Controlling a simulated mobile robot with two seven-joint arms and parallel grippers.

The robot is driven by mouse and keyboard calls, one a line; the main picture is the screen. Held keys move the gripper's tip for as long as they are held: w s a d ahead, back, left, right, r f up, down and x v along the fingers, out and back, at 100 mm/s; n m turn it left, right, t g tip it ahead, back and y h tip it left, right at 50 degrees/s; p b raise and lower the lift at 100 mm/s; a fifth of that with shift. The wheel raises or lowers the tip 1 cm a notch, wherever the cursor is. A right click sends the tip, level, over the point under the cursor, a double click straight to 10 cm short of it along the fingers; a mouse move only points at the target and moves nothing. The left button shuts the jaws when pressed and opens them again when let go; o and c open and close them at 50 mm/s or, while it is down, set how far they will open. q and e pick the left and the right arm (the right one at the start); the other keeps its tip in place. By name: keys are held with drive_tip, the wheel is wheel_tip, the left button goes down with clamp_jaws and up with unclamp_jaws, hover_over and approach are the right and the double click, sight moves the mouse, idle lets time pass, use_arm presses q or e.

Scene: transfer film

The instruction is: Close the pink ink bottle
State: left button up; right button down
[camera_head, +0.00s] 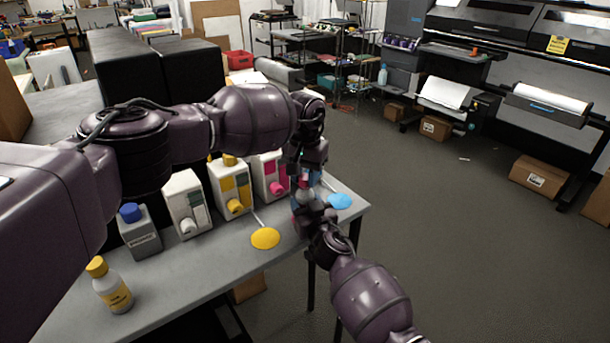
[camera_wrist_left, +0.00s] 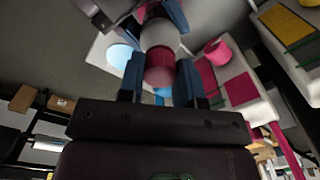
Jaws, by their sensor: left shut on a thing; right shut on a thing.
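The ink bottle (camera_wrist_left: 160,34) has a whitish body and is held above the table's far right corner; it is mostly hidden between the grippers in the head view. A pink cap (camera_wrist_left: 160,68) is at its end and looks in contact with it; I cannot tell how tightly it sits. My left gripper (camera_head: 305,183) comes from above, its blue fingers on either side of the cap, shut on it. My right gripper (camera_head: 307,213) comes from below right and is shut on the bottle's body, its fingers partly visible at the top of the left wrist view.
On the grey table (camera_head: 200,275) stand a yellow-capped bottle (camera_head: 110,287), a blue-capped grey bottle (camera_head: 139,232) and white containers, including a pink-labelled one (camera_head: 268,178). A yellow disc-like patch (camera_head: 265,238) and a blue one (camera_head: 340,201) lie near the grippers. Black boxes (camera_head: 130,68) stand behind.

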use_arm(q)
drive_tip(key=o, duration=1)
drive_tip(key=shift+c, duration=0.2)
drive_tip(key=shift+r, duration=2.25)
